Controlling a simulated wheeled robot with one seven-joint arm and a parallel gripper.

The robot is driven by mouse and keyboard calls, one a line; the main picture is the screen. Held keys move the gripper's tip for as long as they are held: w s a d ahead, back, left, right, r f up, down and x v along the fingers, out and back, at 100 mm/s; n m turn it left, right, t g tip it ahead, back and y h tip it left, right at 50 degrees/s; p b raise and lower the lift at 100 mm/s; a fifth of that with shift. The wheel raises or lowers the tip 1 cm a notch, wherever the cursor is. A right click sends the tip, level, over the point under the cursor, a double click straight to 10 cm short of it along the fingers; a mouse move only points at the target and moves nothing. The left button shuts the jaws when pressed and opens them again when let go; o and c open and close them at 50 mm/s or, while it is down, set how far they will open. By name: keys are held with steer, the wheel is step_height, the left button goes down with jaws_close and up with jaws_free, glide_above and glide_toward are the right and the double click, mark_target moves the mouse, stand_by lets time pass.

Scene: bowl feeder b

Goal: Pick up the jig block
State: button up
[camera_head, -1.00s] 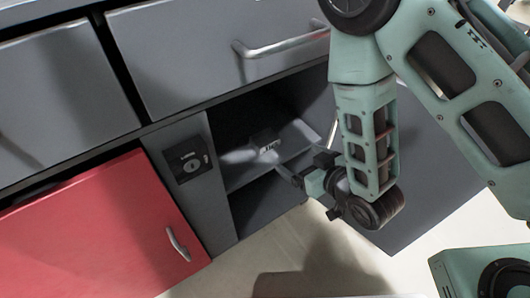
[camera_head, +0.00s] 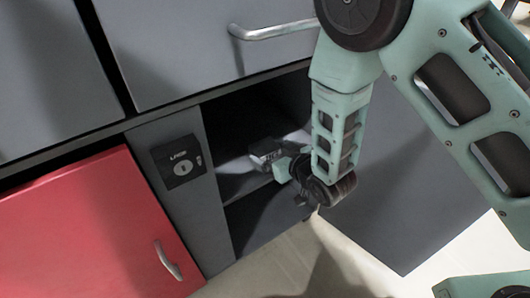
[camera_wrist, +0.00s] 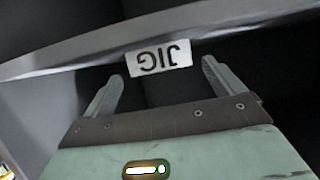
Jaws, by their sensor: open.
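The jig block (camera_head: 264,147) is a small dark block on the shelf inside the open grey cabinet. In the wrist view its white label (camera_wrist: 160,58), reading "JIG" upside down, faces me, while the dark body behind it is hard to make out. My gripper (camera_wrist: 162,72) is open, with one finger to each side of the label and the label at about fingertip level, between them but not clasped. In the head view my gripper (camera_head: 275,163) reaches into the cabinet at the block, its fingertips hard to see.
The shelf (camera_head: 237,186) divides the cabinet into upper and lower spaces; its pale front edge (camera_wrist: 55,57) crosses the wrist view. A grey door (camera_head: 400,210) stands open at the right. A closed drawer (camera_head: 200,40) is above, and a lock panel (camera_head: 180,163) and red door (camera_head: 90,235) are left.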

mark_target(266, 148)
steer(key=b+x, duration=0.2)
steer(key=x, duration=0.2)
steer(key=shift+w+a, duration=0.2)
steer(key=shift+a, duration=0.15)
steer(key=shift+r, duration=0.1)
steer(key=c, duration=1.3)
